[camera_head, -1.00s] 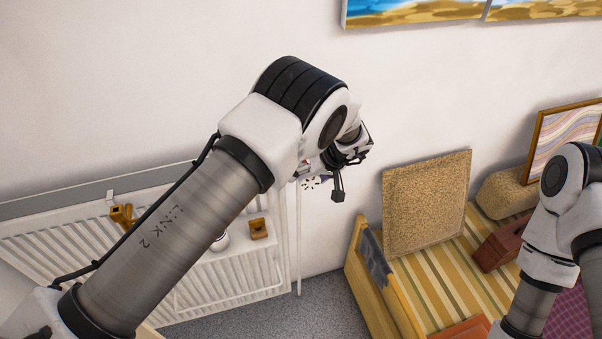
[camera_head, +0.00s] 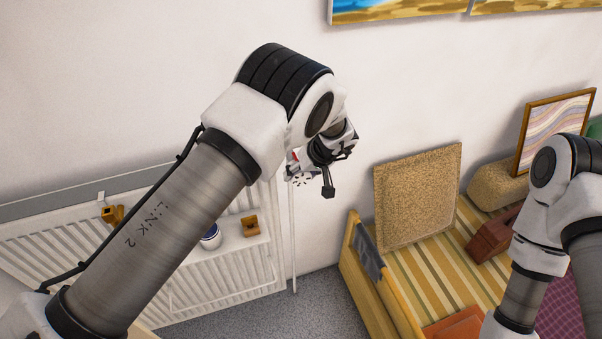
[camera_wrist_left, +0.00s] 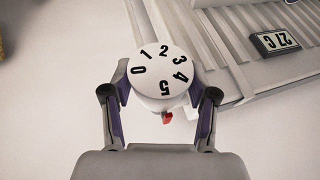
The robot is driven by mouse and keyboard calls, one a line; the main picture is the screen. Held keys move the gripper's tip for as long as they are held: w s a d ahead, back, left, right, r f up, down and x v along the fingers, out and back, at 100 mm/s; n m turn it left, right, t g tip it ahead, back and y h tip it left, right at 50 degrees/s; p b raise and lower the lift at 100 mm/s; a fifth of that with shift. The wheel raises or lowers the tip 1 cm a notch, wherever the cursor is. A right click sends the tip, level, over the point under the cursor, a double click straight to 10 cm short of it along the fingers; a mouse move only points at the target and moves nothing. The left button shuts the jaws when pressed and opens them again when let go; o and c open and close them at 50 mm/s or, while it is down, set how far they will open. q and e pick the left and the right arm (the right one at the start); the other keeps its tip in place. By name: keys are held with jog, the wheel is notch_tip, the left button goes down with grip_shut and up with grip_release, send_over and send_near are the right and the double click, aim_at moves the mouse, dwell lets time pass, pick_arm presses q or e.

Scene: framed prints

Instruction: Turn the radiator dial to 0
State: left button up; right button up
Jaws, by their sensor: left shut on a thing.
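The white radiator dial (camera_wrist_left: 160,66) sits in the middle of the left wrist view, with black numbers 0 to 5 on its face. A small red mark (camera_wrist_left: 167,116) shows below its rim, nearest the 5. The 0 is at the dial's left. My left gripper (camera_wrist_left: 160,91) is shut on the dial, one finger on each side. In the head view the dial (camera_head: 302,180) is partly seen under my left wrist, and my arm hides most of the fingers. My right arm shows at the right edge, its gripper out of view.
The white radiator (camera_head: 60,230) runs along the wall behind my left arm. A blue and white pot (camera_head: 211,238) and a brown holder (camera_head: 250,226) are beside it. A cork board (camera_head: 418,200) and a red-brown box (camera_head: 492,238) are on a striped bench (camera_head: 400,275).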

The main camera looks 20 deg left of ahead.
pick_arm(q)
jog(key=t+h, duration=0.2)
jog(key=h, duration=0.1)
jog(key=shift+a+r+n, duration=0.1)
jog(key=shift+a+n, duration=0.05)
jog(key=shift+n, duration=0.25)
jog(key=shift+w+t+h+b, duration=0.1)
jog(key=shift+t+h+b, duration=0.3)
jog(key=shift+h+b, duration=0.1)
jog(key=shift+t+h+b, duration=0.3)
jog(key=shift+h+b, duration=0.2)
jog(key=shift+b, duration=0.05)
jog(key=o, duration=1)
jog(key=shift+o, duration=0.9)
jog(key=shift+a, duration=0.1)
